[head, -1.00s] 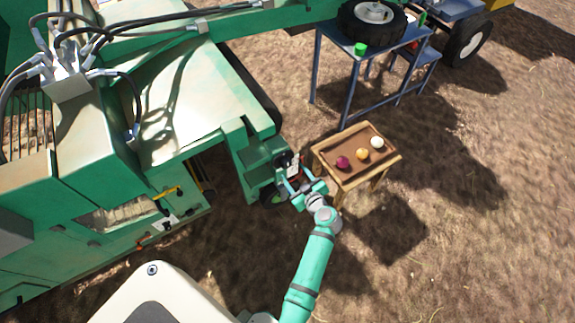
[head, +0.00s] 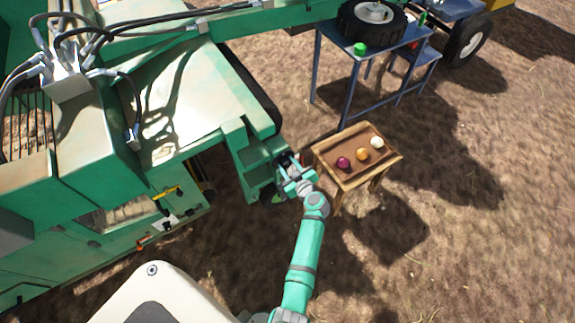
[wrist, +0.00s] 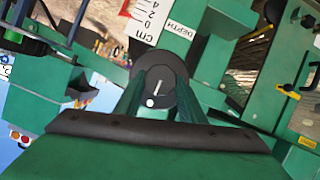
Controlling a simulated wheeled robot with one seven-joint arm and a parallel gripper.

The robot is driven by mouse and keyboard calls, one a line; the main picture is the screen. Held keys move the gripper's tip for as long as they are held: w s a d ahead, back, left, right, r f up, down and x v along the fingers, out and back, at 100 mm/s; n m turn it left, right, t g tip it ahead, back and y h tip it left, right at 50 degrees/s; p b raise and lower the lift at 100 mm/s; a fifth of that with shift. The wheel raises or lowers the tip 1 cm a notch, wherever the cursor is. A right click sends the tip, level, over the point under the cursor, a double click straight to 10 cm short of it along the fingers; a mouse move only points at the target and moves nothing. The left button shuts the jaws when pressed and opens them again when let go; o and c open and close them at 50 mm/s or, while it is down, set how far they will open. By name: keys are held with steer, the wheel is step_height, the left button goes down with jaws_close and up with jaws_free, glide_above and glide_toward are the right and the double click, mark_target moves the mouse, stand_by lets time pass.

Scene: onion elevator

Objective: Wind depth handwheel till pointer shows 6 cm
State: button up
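The depth handwheel (wrist: 160,72) is a dark round wheel with a pale stripe and a white dot, seen face-on in the wrist view. My gripper (wrist: 161,84) points at it, its two green fingers apart with the wheel's face visible between their tips; I cannot tell whether they touch it. In the head view my gripper (head: 290,172) is at the green machine's corner and hides the wheel. The white depth scale (wrist: 150,22) shows upside down beyond the wheel, with "cm", 0, 2 and 4 legible. A red mark (wrist: 125,8) sits at its edge; its reading is unclear.
A wooden table (head: 329,171) with three onions stands just right of my gripper. The green machine (head: 190,100) fills the left. A blue metal stand (head: 349,100) bearing a tyre is at the back. Bare soil lies open at the right.

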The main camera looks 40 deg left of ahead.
steer(key=shift+c, duration=0.4)
steer(key=m+g, duration=0.1)
steer(key=m+g+y, duration=0.1)
steer(key=m, duration=0.1)
steer(key=shift+w+d, duration=0.1)
steer(key=shift+w, duration=0.1)
steer(key=m+g, duration=0.1)
steer(key=m+g+y, duration=0.1)
steer(key=m, duration=0.1)
steer(key=shift+w+m, duration=0.2)
steer(key=shift+m, duration=0.1)
steer(key=m+g+y, duration=0.1)
steer(key=m, duration=0.1)
steer(key=m+y, duration=0.1)
steer(key=m, duration=0.1)
steer(key=shift+w+d+f+g, duration=0.1)
steer(key=shift+w+f+g, duration=0.1)
steer(key=shift+g, duration=0.2)
steer(key=shift+f+m+g+y, duration=0.15)
steer(key=shift+m+g+y, duration=0.45)
steer(key=shift+m, duration=1.1)
steer(key=shift+m+y, duration=0.3)
steer(key=o, duration=1)
steer(key=shift+o, duration=0.2)
